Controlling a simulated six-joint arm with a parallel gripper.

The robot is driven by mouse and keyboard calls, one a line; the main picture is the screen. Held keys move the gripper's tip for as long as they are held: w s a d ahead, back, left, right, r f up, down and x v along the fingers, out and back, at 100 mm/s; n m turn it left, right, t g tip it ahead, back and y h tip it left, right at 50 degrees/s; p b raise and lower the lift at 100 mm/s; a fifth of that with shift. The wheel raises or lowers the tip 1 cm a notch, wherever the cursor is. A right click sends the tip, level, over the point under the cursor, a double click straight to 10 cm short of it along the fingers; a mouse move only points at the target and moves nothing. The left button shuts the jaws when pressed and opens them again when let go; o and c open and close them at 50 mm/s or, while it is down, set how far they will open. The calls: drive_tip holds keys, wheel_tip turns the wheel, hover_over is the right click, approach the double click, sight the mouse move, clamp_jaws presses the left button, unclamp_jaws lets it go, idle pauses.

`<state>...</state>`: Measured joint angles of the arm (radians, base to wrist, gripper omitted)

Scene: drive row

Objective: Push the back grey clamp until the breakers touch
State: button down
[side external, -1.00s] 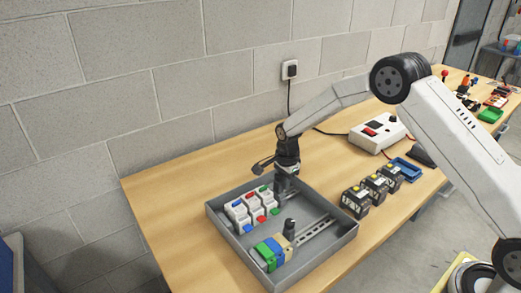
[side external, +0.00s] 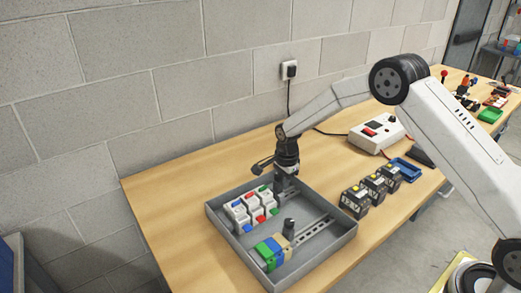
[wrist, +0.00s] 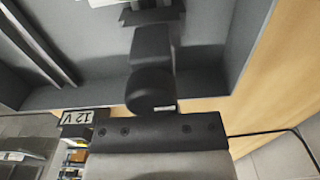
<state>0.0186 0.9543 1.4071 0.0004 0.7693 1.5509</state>
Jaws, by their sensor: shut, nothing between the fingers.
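Several white breakers (side external: 251,208) with blue, red and green parts stand in a row on the back rail of the grey tray (side external: 318,254), close together; I cannot tell whether all of them touch. My gripper (side external: 281,190) is shut and empty, pointing down inside the tray at the right end of this row. In the wrist view its dark fingers (wrist: 152,48) reach up to the back clamp (wrist: 150,16), which lies between them and a pale breaker edge (wrist: 100,3). Contact seems likely but is hard to see. In the side view my gripper mostly hides this clamp.
On the front rail (side external: 315,230) stand green, blue and beige blocks (side external: 272,250) and a dark upright clamp (side external: 289,227). The tray walls surround my gripper.

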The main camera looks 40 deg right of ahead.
sight(275, 192)
drive_tip(key=shift+s+a+f, duration=0.1)
drive_tip(key=shift+a+f, duration=0.15)
drive_tip(key=shift+a, duration=0.7)
drive_tip(key=shift+s+a+f, duration=0.1)
drive_tip(key=shift+a+f, duration=0.2)
drive_tip(key=shift+a, duration=0.6)
drive_tip(key=shift+s+a+f, duration=0.1)
drive_tip(key=shift+a+f, duration=0.15)
drive_tip(key=shift+a, duration=0.7)
drive_tip(key=shift+d, duration=0.65)
drive_tip(key=shift+r, duration=0.1)
wheel_tip(275, 192, up, 10)
drive_tip(key=shift+w, duration=0.2)
idle(1.0)
drive_tip(key=shift+r, duration=0.15)
